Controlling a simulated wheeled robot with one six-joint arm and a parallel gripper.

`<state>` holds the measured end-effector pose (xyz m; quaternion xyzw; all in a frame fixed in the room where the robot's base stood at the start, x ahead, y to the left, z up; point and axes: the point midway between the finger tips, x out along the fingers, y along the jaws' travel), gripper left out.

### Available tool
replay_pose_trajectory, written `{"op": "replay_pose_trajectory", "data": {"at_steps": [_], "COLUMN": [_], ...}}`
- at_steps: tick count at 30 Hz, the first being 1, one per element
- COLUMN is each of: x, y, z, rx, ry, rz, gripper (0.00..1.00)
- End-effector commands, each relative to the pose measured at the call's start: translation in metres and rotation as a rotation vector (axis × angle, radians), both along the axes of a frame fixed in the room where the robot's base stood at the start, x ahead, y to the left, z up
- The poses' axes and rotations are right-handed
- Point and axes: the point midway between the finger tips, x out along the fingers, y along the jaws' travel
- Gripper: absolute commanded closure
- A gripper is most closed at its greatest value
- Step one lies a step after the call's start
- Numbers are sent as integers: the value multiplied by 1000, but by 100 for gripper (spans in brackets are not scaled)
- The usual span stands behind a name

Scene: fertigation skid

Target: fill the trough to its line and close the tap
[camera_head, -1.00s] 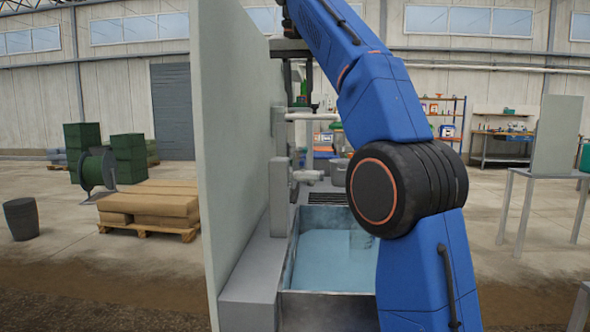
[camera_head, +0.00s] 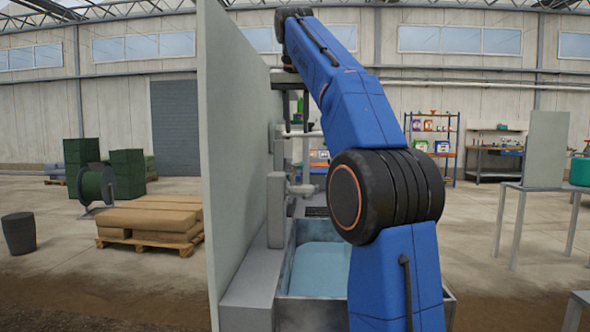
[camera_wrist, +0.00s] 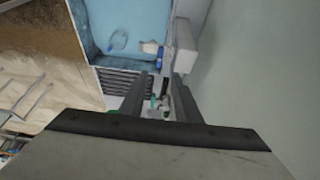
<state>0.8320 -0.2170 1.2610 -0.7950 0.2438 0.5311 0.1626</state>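The trough (camera_head: 310,314) is a grey rectangular tank with pale blue water in it. It also shows at the top of the wrist view (camera_wrist: 83,30). No fill line can be made out. A pale tap (camera_head: 303,189) stands at the trough's far end by the panel. In the wrist view its spout (camera_wrist: 150,47) points over the water, with a blue part (camera_wrist: 184,63) beside it. A pale ring-like mark lies on the water near the spout. My gripper (camera_wrist: 158,84) is open and empty near the tap. In the head view my arm hides it.
A tall grey-green panel (camera_head: 232,160) rises left of the trough. A dark slotted grate (camera_wrist: 125,79) lies beside the trough's end.

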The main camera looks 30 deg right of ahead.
Motion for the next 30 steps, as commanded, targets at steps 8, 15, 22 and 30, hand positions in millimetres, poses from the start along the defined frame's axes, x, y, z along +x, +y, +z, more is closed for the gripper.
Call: {"op": "replay_pose_trajectory", "data": {"at_steps": [8,15,22,30], "x": [13,26,38,47], "y": [-9,-18,-26,-31], "z": [-40,-80,-115,-137], "rx": [1,2,1,1], "ry": [3,2,2,1], "rz": [1,0,0,0], "gripper": [70,70,70,70]}}
